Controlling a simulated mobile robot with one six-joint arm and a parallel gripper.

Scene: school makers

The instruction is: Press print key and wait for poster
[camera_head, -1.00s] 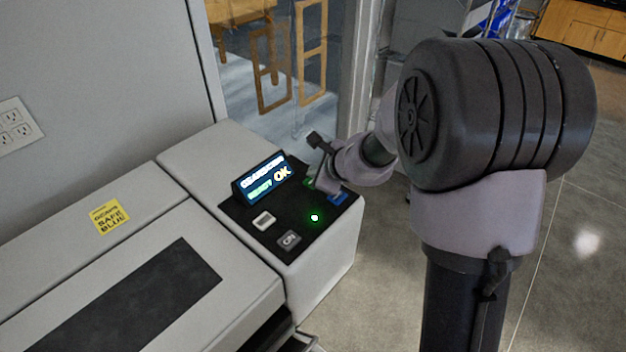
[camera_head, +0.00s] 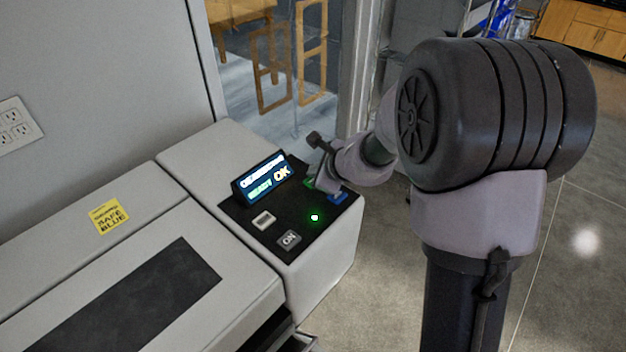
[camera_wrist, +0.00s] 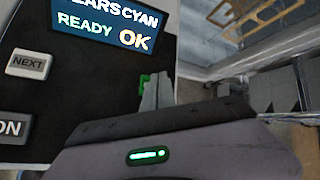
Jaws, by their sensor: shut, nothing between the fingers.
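The printer (camera_head: 320,255) is a light grey machine with a black control panel at its right end. Its lit display (camera_head: 264,180) reads READY and OK, and in the wrist view the display (camera_wrist: 105,28) also shows "...EARS CYAN" at its top. A green key (camera_head: 309,183) is mostly hidden behind my gripper (camera_head: 322,186); a green edge of it shows in the wrist view (camera_wrist: 143,80). My gripper is shut and empty, its fingers (camera_wrist: 157,92) pointing at the panel beside the green key. I cannot tell whether they touch it. A blue key (camera_head: 338,197) lies just right of the fingers.
The panel also has a pale NEXT key (camera_wrist: 28,64), an ON key (camera_head: 289,238) and a green light (camera_head: 315,218). A yellow label (camera_head: 108,216) is on the printer lid. A glass pane stands behind the printer. Open floor (camera_head: 580,265) lies to the right.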

